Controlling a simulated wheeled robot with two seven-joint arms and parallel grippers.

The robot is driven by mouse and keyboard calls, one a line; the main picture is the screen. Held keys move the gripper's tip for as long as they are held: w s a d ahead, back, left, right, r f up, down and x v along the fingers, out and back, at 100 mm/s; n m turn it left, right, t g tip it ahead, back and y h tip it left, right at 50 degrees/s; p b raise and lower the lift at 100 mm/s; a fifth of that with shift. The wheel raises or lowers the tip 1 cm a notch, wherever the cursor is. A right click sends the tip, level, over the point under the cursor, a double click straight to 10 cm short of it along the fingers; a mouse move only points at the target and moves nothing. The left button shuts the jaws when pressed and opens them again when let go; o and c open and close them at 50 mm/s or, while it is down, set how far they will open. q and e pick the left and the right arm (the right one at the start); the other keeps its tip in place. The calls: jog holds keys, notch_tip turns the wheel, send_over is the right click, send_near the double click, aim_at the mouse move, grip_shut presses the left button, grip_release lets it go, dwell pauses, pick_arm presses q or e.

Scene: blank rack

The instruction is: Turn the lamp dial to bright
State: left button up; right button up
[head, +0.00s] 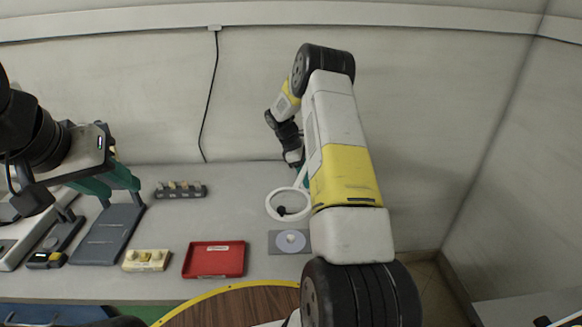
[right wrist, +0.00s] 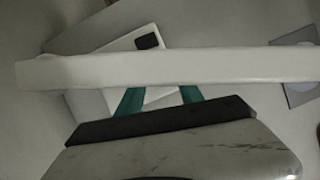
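A white ring lamp (head: 270,203) stands on the table right of centre, partly behind my right arm. A small dark knob (head: 281,211) shows inside the ring; I cannot tell its setting. In the right wrist view a white bar (right wrist: 230,66), probably the lamp's ring, crosses close in front of the camera. Behind it is a white plate with a dark square (right wrist: 148,42). My right gripper (right wrist: 157,97) has its teal fingers apart, partly hidden by the bar, with nothing seen between them. My left gripper (head: 122,192) is open and empty at the left.
A grey pad with a pale disc (head: 290,240) lies in front of the lamp. A red tray (head: 214,274), a cream block with knobs (head: 146,261) and a dark rack (head: 181,195) with several pegs stand to the left. A dark sloped stand (head: 105,240) is below my left gripper.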

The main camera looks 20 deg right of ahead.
jog(key=v, duration=0.7)
jog(key=shift+a+r, duration=0.15)
jog(key=shift+r, duration=0.2)
jog(key=d+f+m, duration=0.1)
jog(key=f, duration=0.1)
jog(key=d+f+m, duration=0.1)
jog(key=f, duration=0.1)
jog(key=s+d+f+m+g, duration=0.1)
jog(key=f, duration=0.2)
jog(key=shift+s+f+m+y, duration=0.1)
jog(key=shift+m+y, duration=0.2)
jog(key=shift+m, duration=0.1)
grip_shut()
